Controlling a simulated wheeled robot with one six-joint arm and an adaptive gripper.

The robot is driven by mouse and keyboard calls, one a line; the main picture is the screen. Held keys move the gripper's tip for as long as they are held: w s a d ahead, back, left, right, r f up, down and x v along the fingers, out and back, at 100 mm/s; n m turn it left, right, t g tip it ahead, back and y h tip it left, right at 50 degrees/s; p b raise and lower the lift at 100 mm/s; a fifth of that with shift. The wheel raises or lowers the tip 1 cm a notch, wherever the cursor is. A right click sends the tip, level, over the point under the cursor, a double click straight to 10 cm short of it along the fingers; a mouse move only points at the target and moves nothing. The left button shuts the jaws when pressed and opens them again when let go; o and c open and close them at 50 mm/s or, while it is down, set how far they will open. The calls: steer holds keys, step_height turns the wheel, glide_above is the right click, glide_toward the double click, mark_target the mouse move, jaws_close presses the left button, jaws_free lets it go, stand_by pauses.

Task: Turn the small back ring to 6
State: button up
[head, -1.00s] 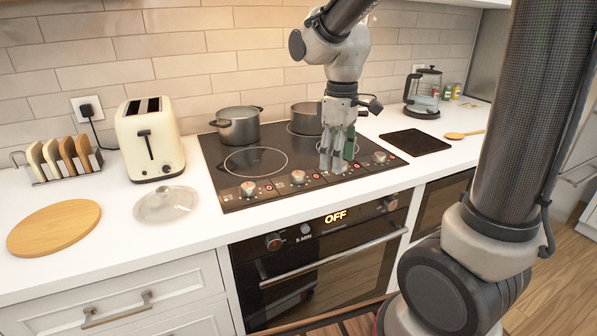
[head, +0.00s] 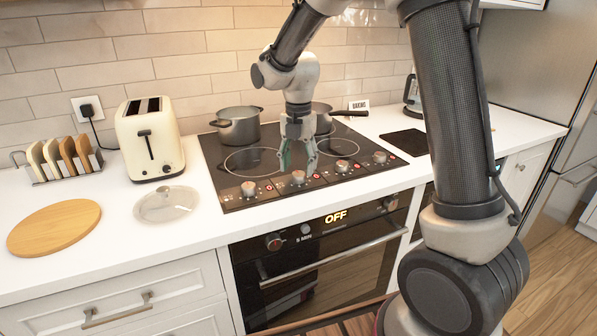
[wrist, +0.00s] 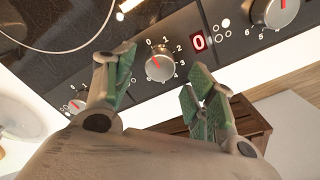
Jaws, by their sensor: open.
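The black cooktop (head: 225,180) has a row of silver knobs along its front edge. From left to right they are the first knob (head: 248,188), the second (head: 298,177), the third (head: 341,166) and the fourth (head: 380,157). My gripper (head: 299,164) is open and empty, above and just behind the second knob. In the wrist view a numbered knob (wrist: 160,65) shows between and beyond my fingers, its red pointer near 0. A red display (wrist: 198,43) beside it reads 0. Parts of two other knobs show at the sides.
A grey pot (head: 238,126) stands at the back left of the cooktop, and a pan (head: 322,116) at the back right, partly behind my arm. A toaster (head: 150,140) and a glass lid (head: 166,204) are to the left. The oven display (head: 337,216) reads OFF.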

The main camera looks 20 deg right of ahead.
mark_target(299, 177)
steer(key=shift+f, duration=1.45)
steer(key=c, duration=1)
steer(key=shift+c, duration=0.2)
